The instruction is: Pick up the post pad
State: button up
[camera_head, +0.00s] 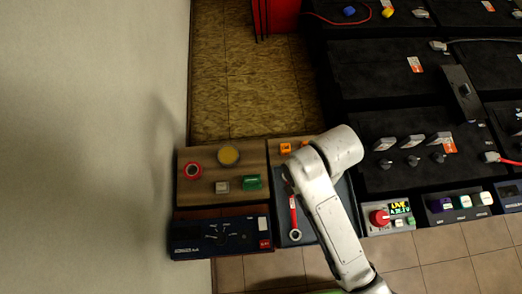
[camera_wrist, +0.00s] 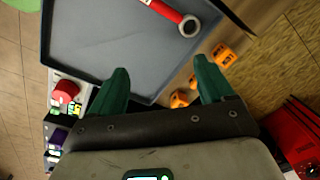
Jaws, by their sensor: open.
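No object is plainly marked as the post pad. Small items lie on the wooden board (camera_head: 205,152) in the head view: a green block (camera_head: 252,183), a pale grey block (camera_head: 222,187), a yellow disc (camera_head: 228,155) and a red ring-shaped item (camera_head: 193,170). I cannot tell for certain which is the pad. My gripper (camera_wrist: 162,78) is open and empty, with green fingers apart, above the edge of the grey tray (camera_wrist: 100,45). Orange blocks (camera_wrist: 222,55) show near its right finger. In the head view my arm hides the gripper.
A red-handled wrench (camera_head: 293,215) lies in the tray. A dark blue device (camera_head: 220,238) stands in front of the board. A panel with a red knob (camera_head: 380,217) and black battery racks (camera_head: 375,75) are on the right. A wall (camera_head: 90,140) bounds the left.

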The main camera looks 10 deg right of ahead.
jog(key=w+a+m, duration=0.1)
jog(key=a+m, duration=0.1)
jog(key=a, duration=0.3)
jog(key=w+a+m, duration=0.1)
jog(key=a+m, duration=0.2)
jog(key=a, duration=0.2)
jog(key=w+a+m, duration=0.1)
jog(key=a+m, duration=0.2)
jog(key=a, duration=0.3)
jog(key=shift+w+g, duration=0.3)
send_over(252, 179)
notch_tip(252, 179, down, 5)
jog(key=shift+w+a+r+b, duration=0.1)
jog(key=shift+a+r+b, duration=0.1)
jog(key=shift+b, duration=0.15)
jog(key=shift+d+f, duration=0.15)
jog(key=shift+f, duration=2.6)
jog(key=shift+c, duration=0.4)
